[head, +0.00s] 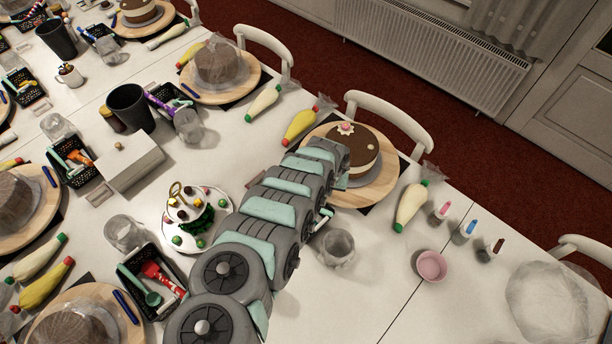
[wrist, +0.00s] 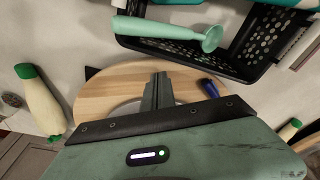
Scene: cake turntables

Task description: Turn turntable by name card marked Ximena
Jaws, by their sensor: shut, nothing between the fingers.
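My gripper (wrist: 158,90) is shut and empty over a round wooden turntable (wrist: 100,90) in the wrist view. Its dark fingers are close to the board, inside the rim; touching or not I cannot tell. A blue stick (wrist: 209,88) lies on the rim to their right. In the head view this turntable (head: 378,188) stands at the right and bears a brown-and-cream cake (head: 352,155). My arm covers its left side and the fingers there. Other turntables (head: 245,88) stand to the left under covered cakes. I can read no name on any card.
A black basket (wrist: 240,55) with a green scoop (wrist: 170,30) is beyond the turntable. Piping bags lie on either side, one white (head: 410,207), one yellow (head: 300,125). A glass (head: 338,247) and a pink bowl (head: 431,266) stand nearby. A cake stand (head: 190,245) is left of my arm.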

